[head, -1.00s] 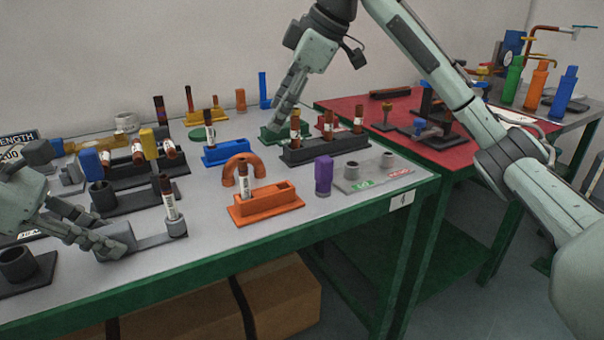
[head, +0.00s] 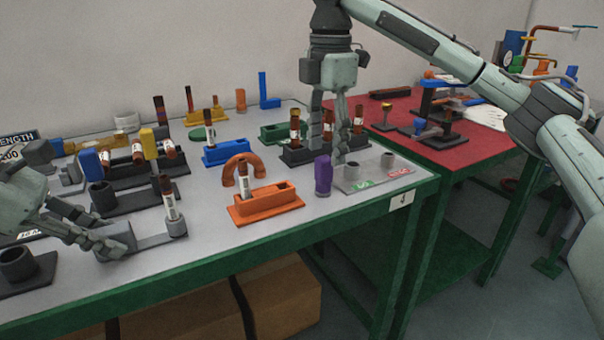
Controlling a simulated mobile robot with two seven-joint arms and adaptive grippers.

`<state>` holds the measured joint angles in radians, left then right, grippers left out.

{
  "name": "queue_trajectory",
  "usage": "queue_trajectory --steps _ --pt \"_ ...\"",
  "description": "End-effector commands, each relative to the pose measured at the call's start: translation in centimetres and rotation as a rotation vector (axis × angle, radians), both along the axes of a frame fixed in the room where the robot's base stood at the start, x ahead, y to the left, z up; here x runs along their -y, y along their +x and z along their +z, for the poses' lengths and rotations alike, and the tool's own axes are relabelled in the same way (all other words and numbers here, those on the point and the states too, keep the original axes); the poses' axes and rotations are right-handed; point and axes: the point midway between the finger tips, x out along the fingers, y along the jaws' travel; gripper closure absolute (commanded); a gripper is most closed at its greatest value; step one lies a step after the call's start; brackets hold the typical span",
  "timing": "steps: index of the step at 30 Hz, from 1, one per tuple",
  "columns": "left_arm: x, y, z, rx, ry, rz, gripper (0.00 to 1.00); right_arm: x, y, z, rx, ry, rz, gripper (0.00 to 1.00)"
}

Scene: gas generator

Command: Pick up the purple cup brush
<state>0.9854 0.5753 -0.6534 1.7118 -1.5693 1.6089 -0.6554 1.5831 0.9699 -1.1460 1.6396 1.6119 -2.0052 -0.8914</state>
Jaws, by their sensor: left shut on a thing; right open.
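The purple cup brush (head: 323,176) stands upright near the front edge of the grey table top (head: 285,232), right of the orange holder. My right gripper (head: 331,148) points down just behind and slightly right of the brush. It is open with nothing between its fingers, and I cannot tell whether it touches the brush. My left gripper (head: 108,244) is at the left front of the table, shut on a grey block (head: 122,234) that is joined to a flat grey holder with a labelled tube.
A grey plate with small round sockets (head: 377,177) lies right of the brush. The orange holder (head: 266,204) with a tube stands to its left. A dark rack of tubes (head: 296,157) stands behind. A red-topped table (head: 460,150) is at the right.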

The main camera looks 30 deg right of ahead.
Motion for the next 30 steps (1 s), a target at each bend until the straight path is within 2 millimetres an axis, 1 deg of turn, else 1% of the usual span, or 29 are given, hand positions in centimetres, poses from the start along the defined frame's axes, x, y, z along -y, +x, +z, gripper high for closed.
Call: queue_trajectory --steps 1,8,12,16,19,25,26,30 --pt "0.0 0.0 0.0 0.0 0.0 0.0 1.0 0.0 0.0 -0.7 -0.002 0.0 0.0 0.47" --pt "0.0 0.0 0.0 0.0 0.0 0.0 1.0 0.1 0.2 -2.3 -0.001 -0.001 -0.002 0.47" --pt "0.0 0.0 0.0 0.0 0.0 0.0 1.0 0.2 0.7 -4.5 -0.001 -0.003 -0.003 0.47" --pt "0.0 0.0 0.0 0.0 0.0 0.0 1.0 0.2 0.7 -6.1 0.001 -0.001 -0.004 0.47" --pt "0.0 0.0 0.0 0.0 0.0 0.0 1.0 0.2 0.7 -6.6 0.002 -0.001 -0.003 0.47" --pt "0.0 0.0 0.0 0.0 0.0 0.0 1.0 0.2 0.7 -6.7 0.002 0.0 -0.003 0.47" --pt "0.0 0.0 0.0 0.0 0.0 0.0 1.0 0.2 0.7 -6.6 0.002 0.0 -0.003 0.5" --pt "0.0 0.0 0.0 0.0 0.0 0.0 1.0 0.2 0.7 -6.6 0.002 0.0 -0.003 0.67"
